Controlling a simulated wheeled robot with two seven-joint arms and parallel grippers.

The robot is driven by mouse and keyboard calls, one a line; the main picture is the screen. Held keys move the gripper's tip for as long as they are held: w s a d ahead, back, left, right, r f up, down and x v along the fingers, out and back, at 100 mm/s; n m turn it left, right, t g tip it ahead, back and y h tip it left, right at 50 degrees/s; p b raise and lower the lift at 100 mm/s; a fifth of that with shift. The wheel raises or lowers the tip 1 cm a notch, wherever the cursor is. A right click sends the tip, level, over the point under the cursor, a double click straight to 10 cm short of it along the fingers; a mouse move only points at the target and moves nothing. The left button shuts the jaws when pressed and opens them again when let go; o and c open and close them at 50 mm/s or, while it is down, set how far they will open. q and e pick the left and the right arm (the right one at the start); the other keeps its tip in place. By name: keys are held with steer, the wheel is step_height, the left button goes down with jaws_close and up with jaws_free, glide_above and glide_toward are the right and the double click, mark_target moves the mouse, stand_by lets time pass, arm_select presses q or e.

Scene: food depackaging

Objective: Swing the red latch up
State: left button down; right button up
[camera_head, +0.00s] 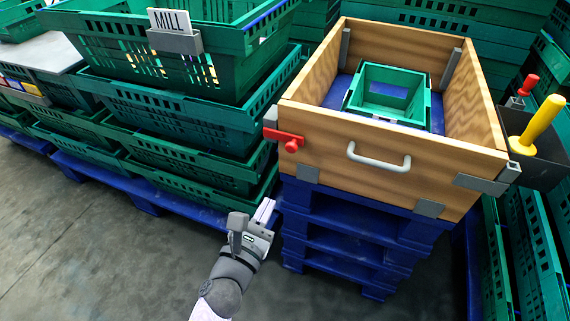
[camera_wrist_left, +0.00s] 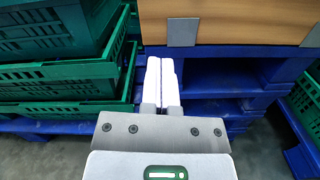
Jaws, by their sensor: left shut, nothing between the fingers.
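The red latch (camera_head: 284,138) is on the left end of the wooden box's front panel. Its bar lies roughly level, with a round knob at its right end. The wooden box (camera_head: 330,165) stands on stacked blue pallets, with a pale handle (camera_head: 378,160) on its front. My left gripper (camera_head: 265,211) is shut and empty, below and a little left of the latch, apart from it. In the left wrist view its fingers (camera_wrist_left: 161,80) are together, pointing toward the pallets and box; the latch does not show there. My right gripper is not in view.
A small green crate (camera_head: 392,88) sits inside the box. A dark holder with a yellow-handled tool (camera_head: 540,120) is on its right. Floor at lower left is clear.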

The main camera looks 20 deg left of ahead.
mark_target(281, 141)
arm_select(q)
steer(key=w+r+p, duration=0.2)
steer(key=w+r, duration=0.2)
steer(key=w, duration=0.4)
steer(key=shift+d+p, duration=0.35)
steer(key=shift+d, duration=0.1)
steer(key=shift+r, duration=0.15)
